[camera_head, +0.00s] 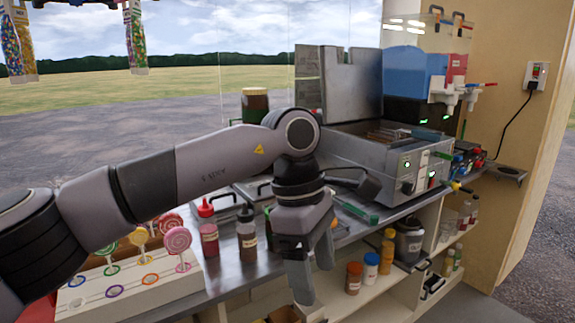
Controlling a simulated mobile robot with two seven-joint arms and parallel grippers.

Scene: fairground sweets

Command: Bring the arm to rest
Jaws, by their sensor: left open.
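My left arm comes in from the left and reaches across the metal counter (240,271). My left gripper (314,275) hangs at the counter's front edge, fingers pointing down. Its fingers are apart and I see nothing between them. It covers part of the counter and the shelf behind it. My right gripper does not show.
A lollipop stand (130,298) is under my forearm. A red sauce bottle (208,232) and a brown bottle (246,236) stand left of the gripper. A steel fryer-like machine (375,160) stands behind. Jars, including an orange-brown one (353,278), stand on the lower shelf.

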